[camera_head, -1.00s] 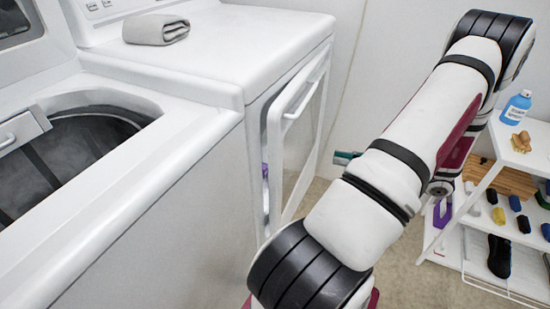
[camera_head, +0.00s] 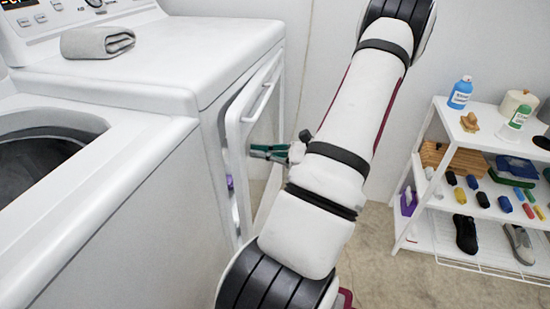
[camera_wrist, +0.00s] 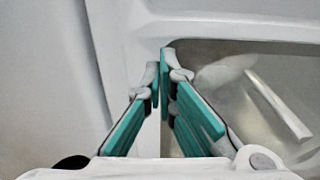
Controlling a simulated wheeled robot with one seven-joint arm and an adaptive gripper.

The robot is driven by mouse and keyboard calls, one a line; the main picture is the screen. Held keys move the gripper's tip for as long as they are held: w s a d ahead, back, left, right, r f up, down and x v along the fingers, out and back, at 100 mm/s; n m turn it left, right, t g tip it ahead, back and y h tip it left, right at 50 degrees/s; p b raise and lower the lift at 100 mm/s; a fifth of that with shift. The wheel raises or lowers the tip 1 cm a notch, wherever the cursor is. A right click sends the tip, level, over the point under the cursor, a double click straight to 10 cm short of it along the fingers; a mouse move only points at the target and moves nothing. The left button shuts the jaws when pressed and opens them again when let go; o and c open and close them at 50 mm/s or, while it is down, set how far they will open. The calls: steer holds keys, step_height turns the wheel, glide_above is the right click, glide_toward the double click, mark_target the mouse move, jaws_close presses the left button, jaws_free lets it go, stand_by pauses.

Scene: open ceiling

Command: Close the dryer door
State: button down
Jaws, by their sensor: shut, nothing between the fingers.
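The white dryer (camera_head: 215,40) stands at left centre in the head view. Its front door (camera_head: 262,90) is partly open, with a gap to the dryer body and something purple showing inside. A bar-shaped handle runs along the door's upper part. My gripper (camera_head: 255,151), with green fingers, is at the door's outer side; whether it touches is unclear. In the wrist view the fingertips (camera_wrist: 165,58) are together with nothing between them, in front of a white surface with a greyish panel at right. My arm hides the door's lower right part.
A top-loading washer (camera_head: 95,190) with its lid open stands at the left front. A folded grey towel (camera_head: 97,42) lies on the dryer. A white shelf rack (camera_head: 425,165) with bottles, shoes and small items stands at right. Floor is clear between the rack and my arm.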

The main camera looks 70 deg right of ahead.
steer(key=shift+w, duration=0.45)
